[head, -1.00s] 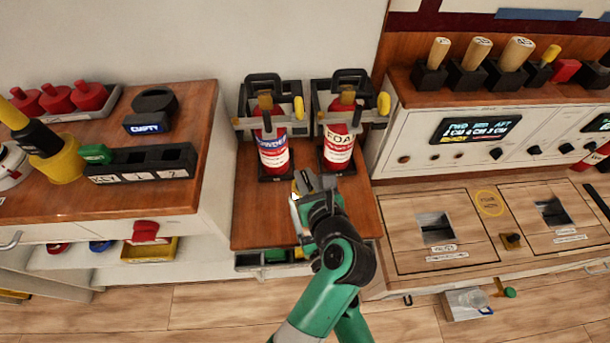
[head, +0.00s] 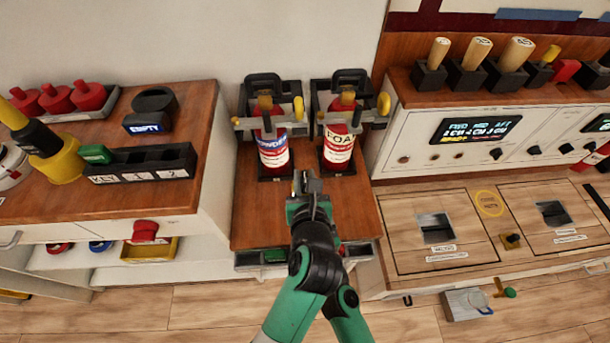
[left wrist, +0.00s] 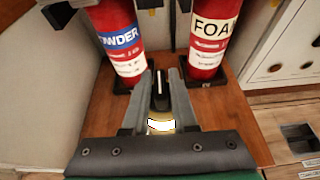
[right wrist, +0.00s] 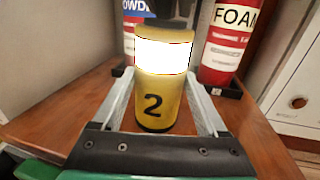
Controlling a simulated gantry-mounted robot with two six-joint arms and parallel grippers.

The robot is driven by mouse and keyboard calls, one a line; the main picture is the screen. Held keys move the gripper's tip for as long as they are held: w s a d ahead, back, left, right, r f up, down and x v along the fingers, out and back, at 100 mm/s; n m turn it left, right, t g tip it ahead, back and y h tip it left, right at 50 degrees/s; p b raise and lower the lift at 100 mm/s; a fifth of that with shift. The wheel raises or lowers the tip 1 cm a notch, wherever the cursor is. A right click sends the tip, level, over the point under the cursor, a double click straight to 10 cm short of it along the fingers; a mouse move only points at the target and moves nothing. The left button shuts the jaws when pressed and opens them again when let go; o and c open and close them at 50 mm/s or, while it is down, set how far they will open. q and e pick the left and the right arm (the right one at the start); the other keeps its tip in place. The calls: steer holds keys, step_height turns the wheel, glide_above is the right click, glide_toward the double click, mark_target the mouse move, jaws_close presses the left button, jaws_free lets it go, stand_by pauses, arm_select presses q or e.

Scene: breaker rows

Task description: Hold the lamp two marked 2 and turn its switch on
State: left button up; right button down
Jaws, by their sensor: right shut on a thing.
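Lamp two (right wrist: 158,90) is a yellow cylinder with a black 2 and a bright white lit band, upright in the right wrist view. My right gripper (right wrist: 160,76) is shut on its sides. My left gripper (head: 307,182) is over the brown wooden shelf in front of the two extinguishers. In the left wrist view its fingers are apart, with a dark piece with a white stripe (left wrist: 160,90) between them; whether they touch it is unclear. The lamp's lit band (left wrist: 160,123) shows just below. In the head view my left gripper and arm hide the lamp and right gripper.
A POWDER extinguisher (head: 272,150) and a FOAM extinguisher (head: 338,148) stand in black brackets behind the lamp. A wooden-topped cabinet (head: 210,130) is close on the left. A panel with a screen (head: 475,130) is on the right.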

arm_select(q)
steer(key=shift+o, duration=1.2)
steer(key=shift+r, duration=0.1)
steer(key=v, duration=1.2)
arm_select(e)
jaws_free()
steer(key=v, duration=1.2)
